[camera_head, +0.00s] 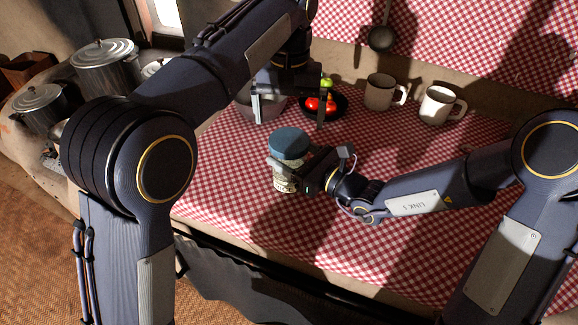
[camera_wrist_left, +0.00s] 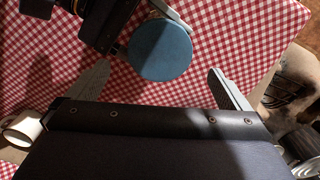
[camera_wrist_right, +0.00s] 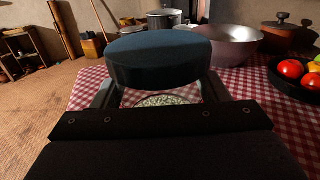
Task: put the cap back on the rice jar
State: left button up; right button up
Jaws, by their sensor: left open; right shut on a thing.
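The rice jar (camera_head: 284,182) is a clear jar with pale contents, upright on the checked cloth. The blue cap (camera_head: 289,142) is at its mouth; I cannot tell whether it is fully seated. My right gripper (camera_head: 296,172) is shut on the jar from the right, just below the cap. In the right wrist view the cap (camera_wrist_right: 160,58) stands above the fingers, with the pale jar contents (camera_wrist_right: 160,100) between them. My left gripper (camera_head: 289,108) is open and empty, higher and behind the jar. The left wrist view shows the cap (camera_wrist_left: 160,50) beyond its fingertips.
A metal bowl (camera_wrist_right: 228,47) and a dark bowl of red and green produce (camera_head: 342,104) stand behind the jar. Two mugs (camera_head: 380,92) (camera_head: 438,106) are at the back right. Pots (camera_head: 104,60) sit on the hearth at left.

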pick_arm(q)
notch_tip(320, 180, up, 6)
jog(key=shift+r, duration=0.2)
pick_arm(e)
jog(key=o, duration=2)
jog(key=shift+c, duration=0.2)
jog(key=v, duration=0.8)
pick_arm(q)
jog(key=shift+a, duration=0.1)
